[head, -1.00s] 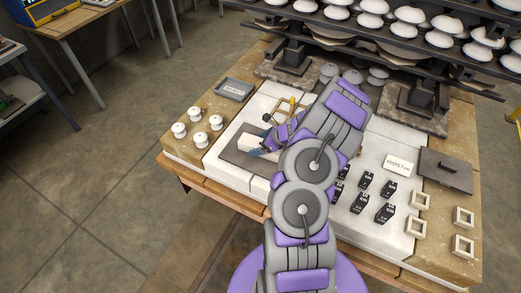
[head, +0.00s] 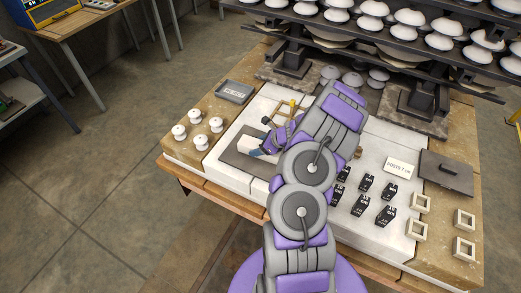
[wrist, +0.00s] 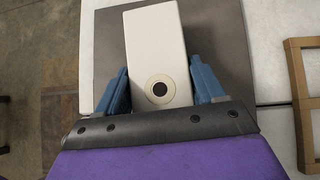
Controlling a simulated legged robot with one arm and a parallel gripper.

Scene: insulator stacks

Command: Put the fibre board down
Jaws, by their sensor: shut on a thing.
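A flat grey-brown board (wrist: 105,50), which looks like the fibre board, lies at the left of the white bench top; it also shows in the head view (head: 232,158). A pale block (wrist: 155,45) with a dark round hole in a ring sits over it; the head view shows it too (head: 249,143). My gripper (wrist: 161,92) has its blue fingers on both sides of this block, shut on it. I cannot tell whether block and board are joined, or whether the board rests fully on the bench. My arm hides part of the board in the head view.
White insulators (head: 198,130) and a grey tray (head: 234,91) stand left. A wooden frame (wrist: 305,90) lies right of the board. Racks (head: 400,50) overhang the back.

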